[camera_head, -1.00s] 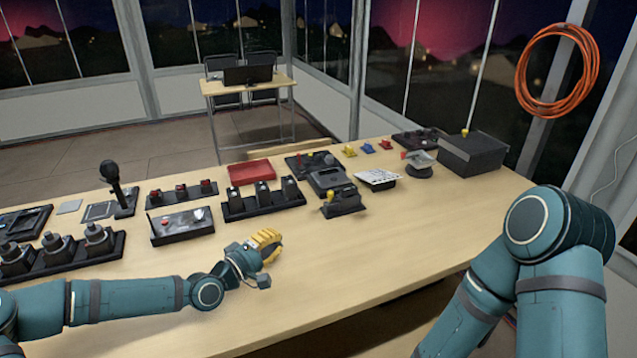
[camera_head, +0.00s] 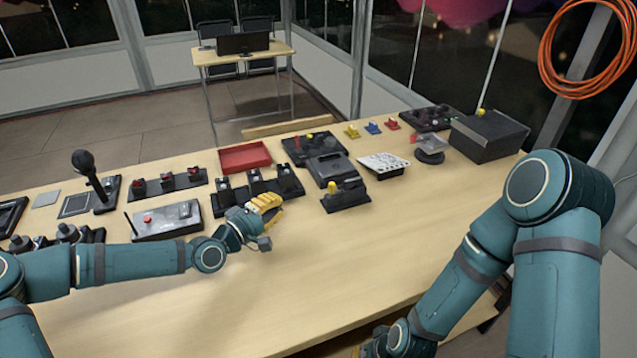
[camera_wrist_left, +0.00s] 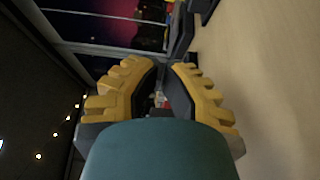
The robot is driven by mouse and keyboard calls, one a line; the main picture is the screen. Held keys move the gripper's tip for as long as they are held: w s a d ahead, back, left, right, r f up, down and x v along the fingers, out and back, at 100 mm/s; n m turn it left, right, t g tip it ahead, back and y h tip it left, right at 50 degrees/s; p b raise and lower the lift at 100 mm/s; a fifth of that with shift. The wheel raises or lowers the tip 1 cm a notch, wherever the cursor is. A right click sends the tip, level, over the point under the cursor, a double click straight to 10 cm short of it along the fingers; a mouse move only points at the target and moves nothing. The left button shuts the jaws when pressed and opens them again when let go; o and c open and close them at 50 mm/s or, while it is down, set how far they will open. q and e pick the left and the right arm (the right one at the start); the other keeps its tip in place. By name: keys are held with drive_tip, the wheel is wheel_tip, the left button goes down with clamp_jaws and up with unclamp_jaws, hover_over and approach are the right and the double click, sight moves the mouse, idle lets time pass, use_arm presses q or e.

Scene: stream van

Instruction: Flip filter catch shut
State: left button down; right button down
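I cannot tell for sure which part is the filter catch. A small dark unit with a yellow lever (camera_head: 345,191) stands on the table right of my left gripper. A black box (camera_head: 490,138) at the table's far right also has a small yellow piece (camera_head: 480,112) on top. My left gripper (camera_head: 275,207), with yellow fingers, is over the table just in front of a row of black switches, apart from the yellow-lever unit. In the left wrist view its fingers (camera_wrist_left: 168,72) stand apart with a narrow gap and hold nothing.
The table's front middle (camera_head: 340,265) is clear. An orange cable coil (camera_head: 588,50) hangs at right.

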use_arm(q)
drive_tip(key=b+x, duration=0.1)
drive_tip(key=x, duration=0.8)
drive_tip(key=shift+w+d, duration=0.15)
drive_tip(key=d, duration=0.3)
drive_tip(key=shift+w+d, duration=0.15)
drive_tip(key=shift+w, duration=0.25)
drive_tip(key=shift+d, duration=0.5)
